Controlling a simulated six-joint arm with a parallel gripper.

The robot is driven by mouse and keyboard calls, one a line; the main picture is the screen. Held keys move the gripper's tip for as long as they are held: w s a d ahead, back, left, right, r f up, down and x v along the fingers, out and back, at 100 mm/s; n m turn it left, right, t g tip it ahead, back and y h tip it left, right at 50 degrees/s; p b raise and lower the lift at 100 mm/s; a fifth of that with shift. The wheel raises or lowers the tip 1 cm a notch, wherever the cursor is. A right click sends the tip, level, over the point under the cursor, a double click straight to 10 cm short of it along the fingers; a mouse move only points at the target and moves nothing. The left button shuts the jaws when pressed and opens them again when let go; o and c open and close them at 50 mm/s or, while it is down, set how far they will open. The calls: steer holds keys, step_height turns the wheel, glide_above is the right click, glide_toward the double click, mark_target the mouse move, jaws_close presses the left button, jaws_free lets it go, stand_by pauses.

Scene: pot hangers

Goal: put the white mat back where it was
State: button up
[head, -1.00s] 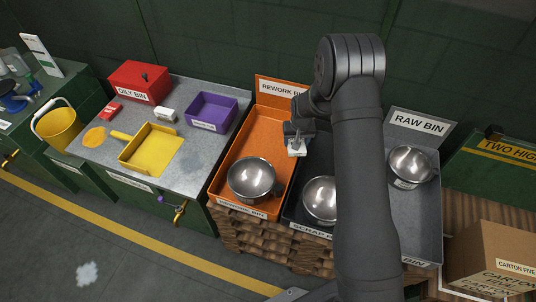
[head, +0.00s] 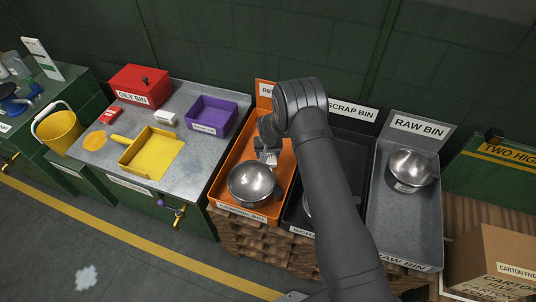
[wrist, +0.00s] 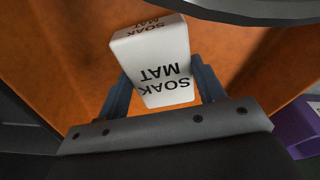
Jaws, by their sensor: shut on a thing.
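The white mat (wrist: 152,60) is a small white block lettered "SOAK MAT". In the wrist view my gripper (wrist: 155,90) is shut on it, with one finger at each side. In the head view the mat (head: 270,157) shows small and partly hidden below my gripper (head: 268,150). Both are over the orange rework bin (head: 225,172), behind the metal pot (head: 252,184) in it. The orange surface lies below the mat in the wrist view; I cannot tell the height between them.
The black scrap bin (head: 350,145) is to the right, its pot mostly hidden by my arm. The grey raw bin (head: 385,215) holds another pot (head: 410,168). On the left bench are a purple bin (head: 212,112), red oily bin (head: 140,85), yellow dustpan (head: 152,150) and small white block (head: 165,118).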

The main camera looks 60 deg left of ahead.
steer(key=shift+f, duration=0.25)
steer(key=shift+f, duration=0.2)
steer(key=o, duration=1.2)
steer(key=shift+r, duration=0.1)
step_height(320, 180, up, 12)
steer(key=d, duration=0.1)
steer(key=shift+s+d, duration=0.3)
steer(key=shift+s, duration=0.05)
